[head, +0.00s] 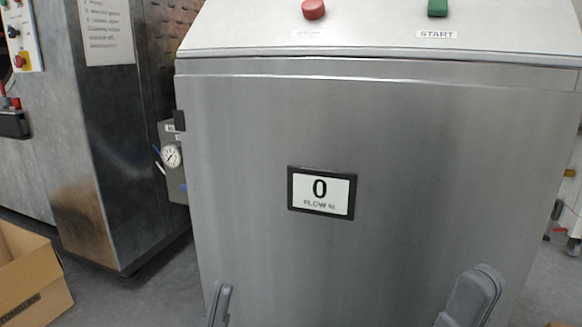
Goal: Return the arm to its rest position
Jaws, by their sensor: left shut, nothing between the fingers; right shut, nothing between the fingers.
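My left gripper (219,304) shows at the bottom edge, left of centre, low in front of the steel washer cabinet (400,180). My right gripper (471,297) shows at the bottom edge, right of centre. Both are shut and empty, and the rest of both arms is out of the picture. The cabinet has a red stop button (313,9) and a green start button (437,8) on its sloped top. A display (321,193) on its front reads 0 FLOW %.
A pressure gauge (171,156) sits on a small box at the cabinet's left side. A dark steel unit (115,150) stands further left. An open cardboard box (30,275) is on the floor at the lower left. Grey floor (140,300) is clear between them.

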